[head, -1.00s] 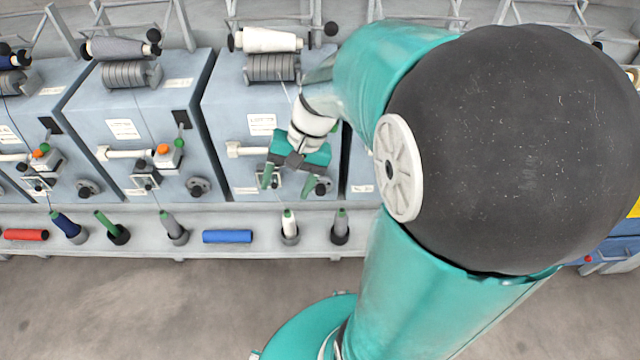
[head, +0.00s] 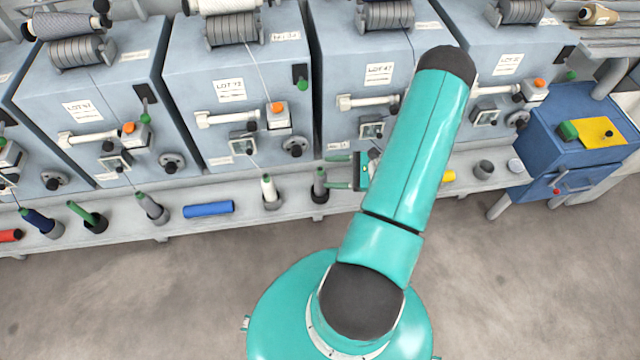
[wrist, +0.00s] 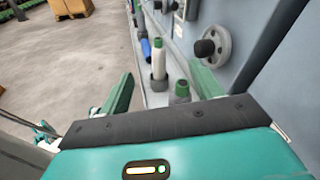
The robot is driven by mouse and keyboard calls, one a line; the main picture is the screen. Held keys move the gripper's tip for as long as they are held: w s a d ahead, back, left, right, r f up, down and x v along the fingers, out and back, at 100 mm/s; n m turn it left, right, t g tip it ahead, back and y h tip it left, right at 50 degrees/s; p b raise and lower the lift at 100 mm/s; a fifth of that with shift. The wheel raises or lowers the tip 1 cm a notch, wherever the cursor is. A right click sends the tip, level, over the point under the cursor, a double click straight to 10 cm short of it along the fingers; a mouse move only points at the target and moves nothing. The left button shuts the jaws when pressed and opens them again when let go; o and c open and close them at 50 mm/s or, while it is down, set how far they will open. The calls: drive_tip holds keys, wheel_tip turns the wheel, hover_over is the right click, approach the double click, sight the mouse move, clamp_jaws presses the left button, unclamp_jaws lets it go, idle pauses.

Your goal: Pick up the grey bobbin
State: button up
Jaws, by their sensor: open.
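A grey bobbin (head: 319,181) with a green tip stands upright in a dark holder on the shelf below the machines. It also shows in the wrist view (wrist: 182,96), between my fingers and nearer the right one. A second grey bobbin (head: 152,206) leans in a holder farther left. My gripper (head: 340,172) is open and empty, turned sideways just right of the upright grey bobbin. Its green fingers point left along the shelf in the head view. In the wrist view my gripper (wrist: 163,76) has a finger on each side. I cannot tell whether it touches the bobbin.
A white bobbin (head: 269,190) stands just left of the upright grey one. A blue roll (head: 208,209) lies beyond it, with green and dark blue bobbins farther left. Machine fronts with knobs (head: 295,146) rise behind. A blue cabinet (head: 580,140) stands right. The floor in front is clear.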

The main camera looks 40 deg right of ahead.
sight(316, 178)
drive_tip(key=s+d+f+m+t+h, duration=0.2)
drive_tip(key=s+f+m+t+h, duration=0.4)
drive_tip(key=f, duration=0.5)
drive_tip(key=shift+m+g, duration=0.4)
drive_tip(key=shift+m, duration=0.3)
drive_tip(key=shift+d+x, duration=0.2)
drive_tip(key=shift+x, duration=3.25)
drive_tip(key=shift+d+x, duration=0.2)
drive_tip(key=shift+x, duration=3.25)
drive_tip(key=shift+w+r, duration=0.1)
drive_tip(key=shift+r, duration=0.05)
drive_tip(key=c, duration=1.1)
drive_tip(key=shift+c, duration=0.2)
